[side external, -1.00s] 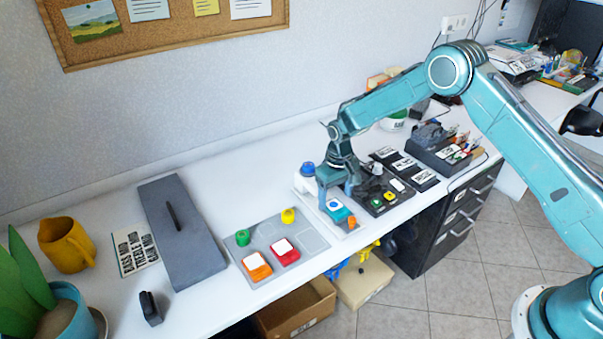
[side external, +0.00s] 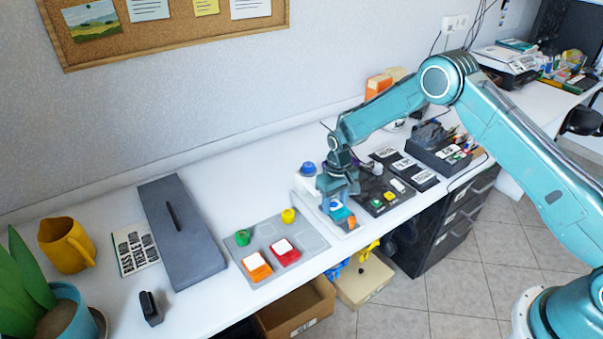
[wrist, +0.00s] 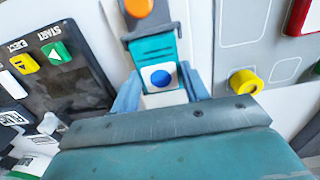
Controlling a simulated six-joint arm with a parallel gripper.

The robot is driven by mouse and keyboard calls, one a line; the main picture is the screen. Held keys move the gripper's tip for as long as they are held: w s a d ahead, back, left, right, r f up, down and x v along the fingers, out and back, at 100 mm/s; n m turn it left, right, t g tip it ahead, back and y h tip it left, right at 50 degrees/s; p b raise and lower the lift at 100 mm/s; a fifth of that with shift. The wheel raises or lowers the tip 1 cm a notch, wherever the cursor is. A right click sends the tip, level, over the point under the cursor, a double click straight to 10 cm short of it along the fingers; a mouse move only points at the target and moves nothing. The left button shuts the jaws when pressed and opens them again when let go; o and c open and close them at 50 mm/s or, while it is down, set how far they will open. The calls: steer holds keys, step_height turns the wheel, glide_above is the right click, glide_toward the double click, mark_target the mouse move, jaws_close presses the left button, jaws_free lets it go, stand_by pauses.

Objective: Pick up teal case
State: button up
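The teal case (side external: 341,214) lies in a holder on the white table, close to the front edge. In the wrist view the teal case (wrist: 153,49) has a white label with a blue dot. My gripper (side external: 337,202) is low over it, pointing down. In the wrist view my gripper's (wrist: 160,74) two blue fingers are spread, one on each side of the case. A narrow gap seems to show beside the fingertips, so it looks open. The case's near end is hidden behind the gripper body.
An orange knob (side external: 351,222) sits at the case's front end. A dark panel with START and EJECT buttons (side external: 384,197) is on the right. A grey tray (side external: 268,229) with orange and red cases is on the left. A blue knob (side external: 308,168) stands behind.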

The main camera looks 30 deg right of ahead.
mark_target(334, 206)
steer(key=c, duration=0.3)
steer(key=shift+r, duration=0.1)
step_height(334, 206, up, 20)
stand_by(0.7)
stand_by(0.5)
